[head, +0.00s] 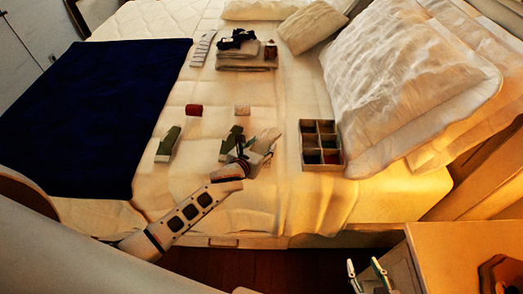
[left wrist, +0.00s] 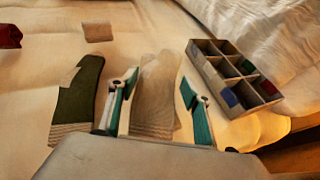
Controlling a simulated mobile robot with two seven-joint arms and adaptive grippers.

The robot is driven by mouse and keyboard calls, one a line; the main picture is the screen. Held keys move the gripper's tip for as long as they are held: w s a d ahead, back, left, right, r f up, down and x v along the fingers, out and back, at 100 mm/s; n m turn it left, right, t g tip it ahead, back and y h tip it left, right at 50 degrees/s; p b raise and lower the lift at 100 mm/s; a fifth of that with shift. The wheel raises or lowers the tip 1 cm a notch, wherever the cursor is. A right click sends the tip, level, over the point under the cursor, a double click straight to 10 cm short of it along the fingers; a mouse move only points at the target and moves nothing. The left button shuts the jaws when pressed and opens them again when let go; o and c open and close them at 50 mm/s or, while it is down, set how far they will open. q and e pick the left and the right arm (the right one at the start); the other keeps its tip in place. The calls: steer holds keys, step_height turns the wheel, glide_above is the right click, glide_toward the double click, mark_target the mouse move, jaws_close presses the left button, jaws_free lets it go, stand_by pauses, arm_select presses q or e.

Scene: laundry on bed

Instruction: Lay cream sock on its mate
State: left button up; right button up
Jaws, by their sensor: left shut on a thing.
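The cream sock (left wrist: 155,95) lies between the two teal-edged fingers of my left gripper (left wrist: 158,108) in the left wrist view. In the head view the cream sock (head: 268,138) shows beyond my left gripper (head: 247,158), low over the bed and partly hidden by it. My left gripper is shut on the sock. A green sock (left wrist: 77,97) with a pale patch lies just left of the gripper. My right gripper (head: 370,275) is open and empty at the bottom right, away from the bed.
A divided box (head: 305,163) stands right of the gripper. Small red (head: 194,110) and beige (head: 242,110) bundles lie behind. A navy blanket (head: 90,110) covers the left; a nightstand (head: 465,245) is front right.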

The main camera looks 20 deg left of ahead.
arm_select(q)
step_height(320, 180, down, 2)
steer(key=shift+f, duration=0.1)
arm_select(e)
steer(key=shift+s+f, duration=0.15)
steer(key=shift+f, duration=0.5)
arm_select(q)
steer(key=shift+f+b, duration=0.1)
steer(key=shift+b, duration=0.2)
steer(key=o, duration=0.9)
arm_select(e)
steer(key=shift+r, duration=0.2)
